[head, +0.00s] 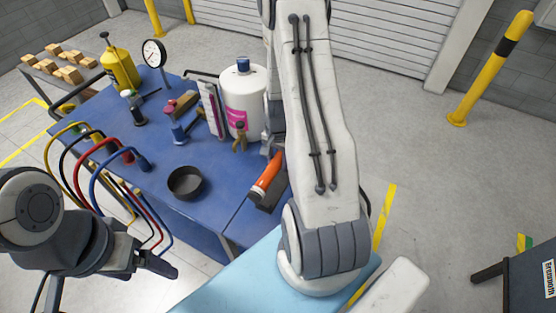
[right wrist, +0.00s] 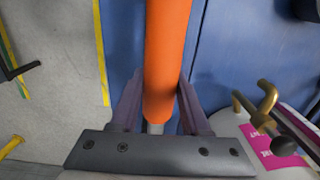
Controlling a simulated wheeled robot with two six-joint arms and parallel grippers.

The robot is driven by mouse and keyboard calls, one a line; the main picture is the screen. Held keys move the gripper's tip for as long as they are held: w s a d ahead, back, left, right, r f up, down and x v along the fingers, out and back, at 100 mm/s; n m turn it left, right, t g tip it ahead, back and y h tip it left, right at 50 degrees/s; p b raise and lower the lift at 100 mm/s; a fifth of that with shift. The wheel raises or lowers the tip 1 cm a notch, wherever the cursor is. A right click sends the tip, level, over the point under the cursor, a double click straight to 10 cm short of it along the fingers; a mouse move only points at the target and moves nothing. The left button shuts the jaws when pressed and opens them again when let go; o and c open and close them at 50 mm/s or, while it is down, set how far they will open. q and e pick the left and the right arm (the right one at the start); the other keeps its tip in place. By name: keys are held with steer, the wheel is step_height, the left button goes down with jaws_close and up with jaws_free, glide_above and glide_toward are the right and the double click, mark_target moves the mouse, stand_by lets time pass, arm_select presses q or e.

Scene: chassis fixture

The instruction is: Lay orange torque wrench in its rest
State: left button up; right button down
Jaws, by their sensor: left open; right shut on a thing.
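The torque wrench has an orange handle (head: 268,173) that lies slanted at the right side of the blue table in the head view. In the right wrist view the orange handle (right wrist: 167,55) runs up the picture between the fingers. My right gripper (right wrist: 160,108) is shut on this handle; in the head view my own right arm mostly hides it. A dark block (head: 268,198) shows beside and under the handle's near end; I cannot tell if it is the rest. My left gripper (head: 158,262) is open and empty, in front of the table's near left.
On the blue table (head: 222,165) stand a white bottle (head: 238,95), a black bowl (head: 185,182), a gauge (head: 154,53), a yellow can (head: 120,68) and small tools. Coloured hoses (head: 85,150) loop at the left edge. A light blue surface (head: 225,285) lies nearer.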

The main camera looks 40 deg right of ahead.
steer(key=shift+d+f+b, duration=0.1)
steer(key=shift+f+b, duration=1.4)
steer(key=shift+f, duration=0.45)
steer(key=shift+r, duration=0.15)
steer(key=shift+s+a, duration=0.1)
steer(key=shift+a, duration=0.1)
steer(key=shift+f+b, duration=0.85)
steer(key=shift+f, duration=0.55)
steer(key=shift+f+b, duration=0.3)
steer(key=shift+f, duration=0.15)
